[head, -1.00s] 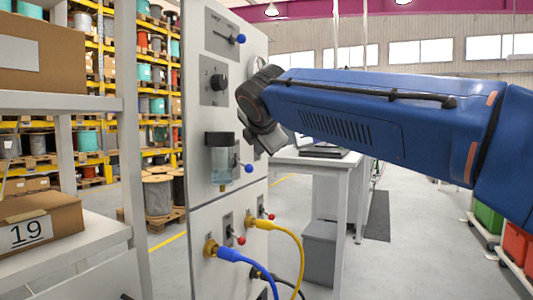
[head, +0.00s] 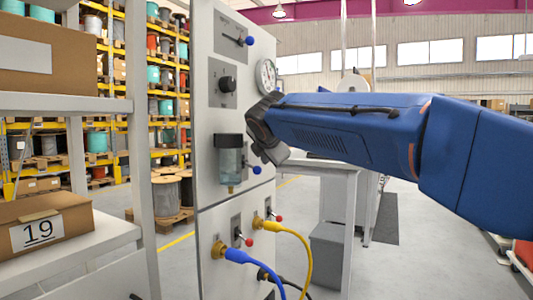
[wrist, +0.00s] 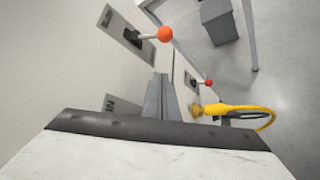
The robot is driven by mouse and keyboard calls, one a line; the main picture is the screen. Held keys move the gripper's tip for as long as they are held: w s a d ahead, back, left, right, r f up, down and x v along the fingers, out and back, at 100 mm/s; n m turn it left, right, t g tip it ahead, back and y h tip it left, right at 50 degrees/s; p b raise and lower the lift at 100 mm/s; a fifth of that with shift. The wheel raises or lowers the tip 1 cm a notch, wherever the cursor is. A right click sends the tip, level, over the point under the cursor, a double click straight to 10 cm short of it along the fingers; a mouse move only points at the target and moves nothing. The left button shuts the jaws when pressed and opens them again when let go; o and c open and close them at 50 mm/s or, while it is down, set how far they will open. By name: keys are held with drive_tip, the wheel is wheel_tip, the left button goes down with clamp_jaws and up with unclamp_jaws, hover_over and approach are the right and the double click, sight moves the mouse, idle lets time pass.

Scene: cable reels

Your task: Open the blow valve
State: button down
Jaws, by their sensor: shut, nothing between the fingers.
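A light grey valve panel (head: 206,110) stands left of my arm in the head view. Two levers with red knobs, a left one (head: 249,241) and a right one (head: 278,218), sit low on it above the hose couplings. Blue-knobbed levers sit at the top (head: 248,41) and at mid-height (head: 256,170). I cannot read which label marks the blow valve. In the wrist view, my gripper (wrist: 158,92) is shut and empty, near the panel face. An orange-red knob (wrist: 165,34) and a smaller red knob (wrist: 208,82) show beyond the fingers, apart from them. The fingers are hidden in the head view.
A blue hose (head: 250,262) and a yellow hose (head: 298,236) hang from the panel's lower couplings. A round gauge (head: 265,76) is partly behind my wrist. A shelf with a box marked 19 (head: 45,225) stands at left. A grey bin (head: 327,252) stands under a table at right.

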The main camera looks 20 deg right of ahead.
drive_tip(key=shift+w+d+r, duration=0.15)
drive_tip(key=shift+w+d, duration=0.55)
drive_tip(key=shift+d, duration=0.3)
drive_tip(key=shift+w+d+r, duration=0.15)
drive_tip(key=shift+w+d, duration=0.55)
drive_tip(key=shift+d, duration=0.3)
drive_tip(key=shift+s+r, duration=0.1)
drive_tip(key=shift+r, duration=0.3)
wheel_tip(320, 180, up, 3)
drive_tip(key=n+g+h, duration=0.2)
drive_tip(key=n+g, duration=0.1)
drive_tip(key=shift+d+f+g, duration=0.15)
drive_tip(key=shift+g, duration=0.15)
idle(0.3)
drive_tip(key=shift+r, duration=0.8)
